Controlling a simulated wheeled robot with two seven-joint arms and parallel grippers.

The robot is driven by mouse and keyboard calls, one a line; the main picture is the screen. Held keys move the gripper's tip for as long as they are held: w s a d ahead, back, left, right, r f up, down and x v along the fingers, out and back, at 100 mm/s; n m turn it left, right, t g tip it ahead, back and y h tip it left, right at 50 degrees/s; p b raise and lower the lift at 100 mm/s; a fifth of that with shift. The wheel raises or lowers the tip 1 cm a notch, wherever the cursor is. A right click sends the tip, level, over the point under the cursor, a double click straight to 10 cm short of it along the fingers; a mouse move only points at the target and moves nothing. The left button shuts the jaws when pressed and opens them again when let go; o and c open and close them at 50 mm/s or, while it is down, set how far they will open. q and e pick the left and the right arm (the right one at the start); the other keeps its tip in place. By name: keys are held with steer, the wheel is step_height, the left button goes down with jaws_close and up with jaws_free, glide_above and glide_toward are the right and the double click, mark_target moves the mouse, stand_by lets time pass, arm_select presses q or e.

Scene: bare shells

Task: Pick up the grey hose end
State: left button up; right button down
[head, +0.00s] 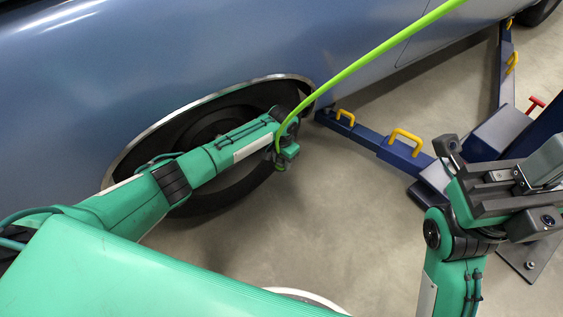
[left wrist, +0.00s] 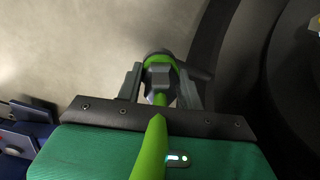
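The grey hose end (left wrist: 160,76) sits between the two fingers of my left gripper (left wrist: 160,82) in the left wrist view, with a finger against each side. A green band and a dark side piece show at its far end. The bright green hose (left wrist: 150,148) runs back from it over the gripper's palm. In the head view the hose (head: 370,57) comes down from the upper right and bends to my left gripper (head: 287,152), beside the car's wheel. The hose end is mostly hidden there. My right gripper (head: 470,158) is at the right; its finger gap is not clear.
A blue-grey car (head: 200,50) fills the upper left, its dark wheel (head: 232,190) close behind my left arm. A blue lift arm (head: 365,137) with yellow handles lies right of the left gripper. The floor (head: 340,220) between my arms is bare.

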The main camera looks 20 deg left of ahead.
arm_select(q)
steer(key=shift+r+p, duration=0.25)
steer(key=shift+p, duration=0.05)
